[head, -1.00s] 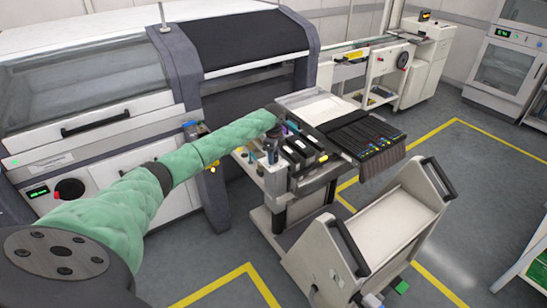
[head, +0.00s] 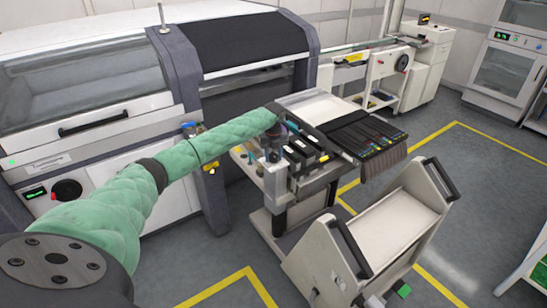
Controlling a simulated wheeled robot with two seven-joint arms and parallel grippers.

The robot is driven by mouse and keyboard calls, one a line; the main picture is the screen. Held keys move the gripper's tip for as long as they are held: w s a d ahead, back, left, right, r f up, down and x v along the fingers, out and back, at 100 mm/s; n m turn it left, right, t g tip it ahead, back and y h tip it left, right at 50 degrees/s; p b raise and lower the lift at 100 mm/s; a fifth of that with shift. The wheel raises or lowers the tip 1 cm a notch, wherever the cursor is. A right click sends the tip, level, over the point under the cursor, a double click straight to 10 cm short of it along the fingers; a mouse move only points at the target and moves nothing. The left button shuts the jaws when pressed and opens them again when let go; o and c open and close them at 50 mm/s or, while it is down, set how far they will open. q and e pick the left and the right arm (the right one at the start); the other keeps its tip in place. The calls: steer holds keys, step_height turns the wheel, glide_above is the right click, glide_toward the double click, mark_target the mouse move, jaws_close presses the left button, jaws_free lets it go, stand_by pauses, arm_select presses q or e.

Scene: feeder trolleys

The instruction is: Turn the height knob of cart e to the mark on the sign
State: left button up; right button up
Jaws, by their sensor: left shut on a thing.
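The feeder cart (head: 305,188) stands in the middle, against the large grey-and-white machine. It carries a bank of black feeders (head: 368,138) on its right and a dark column below. My left gripper (head: 271,160) hangs from the green-sleeved arm over the cart's left end, fingers down. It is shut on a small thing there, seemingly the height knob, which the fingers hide. The knob's pointer, the mark and the sign cannot be made out at this size. My right gripper is out of view.
A low white trolley (head: 393,232) with dark handles stands close in front of the cart on the right. The large machine (head: 120,110) fills the left and back. Yellow-lined floor (head: 465,180) is free at the right.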

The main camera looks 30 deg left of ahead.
arm_select(q)
steer(key=m, duration=0.3)
steer(key=shift+s+f+b, duration=0.1)
steer(key=shift+f+b, duration=0.25)
steer(key=shift+b, duration=0.05)
steer(key=shift+m, duration=0.8)
steer(key=m+b, duration=0.1)
steer(key=m, duration=0.1)
steer(key=shift+m, duration=1.1)
steer(key=shift+m+b, duration=0.3)
steer(key=shift+m, duration=0.2)
steer(key=shift+r, duration=0.1)
steer(key=o, duration=1)
steer(key=shift+c, duration=0.2)
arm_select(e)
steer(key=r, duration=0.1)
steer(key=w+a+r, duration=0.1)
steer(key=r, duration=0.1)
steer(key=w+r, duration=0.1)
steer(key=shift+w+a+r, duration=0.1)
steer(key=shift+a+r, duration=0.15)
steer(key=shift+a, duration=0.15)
arm_select(q)
steer(key=shift+r, duration=0.1)
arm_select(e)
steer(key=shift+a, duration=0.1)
